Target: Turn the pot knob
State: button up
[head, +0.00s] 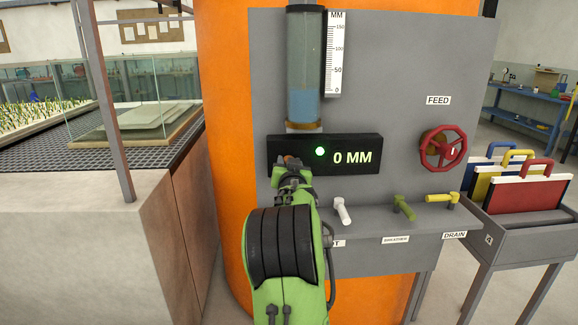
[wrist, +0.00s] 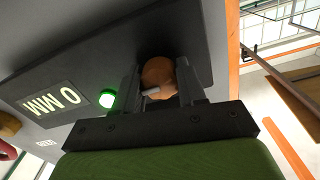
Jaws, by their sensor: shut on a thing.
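The pot knob (wrist: 158,72) is a round orange-brown knob with a small grey pointer, on the dark display panel (wrist: 60,85). My gripper (wrist: 159,88) is shut on it, with one finger on each side in the wrist view. In the head view my gripper (head: 291,168) reaches the left end of the panel (head: 368,146) and hides most of the knob. A lit green lamp (head: 320,151) is right of the knob. The display reads 0 MM.
Above the panel is a clear tube (head: 305,60) with blue water and a MM scale (head: 335,55). A red FEED wheel (head: 443,147) is at right. White (head: 341,210), green (head: 403,207) and yellow (head: 440,198) valve handles stand below, close to my arm.

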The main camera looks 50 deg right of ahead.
jog(key=o, duration=1)
jog(key=shift+o, duration=0.2)
jog(key=v, duration=1.5)
jog(key=shift+s+a, duration=0.3)
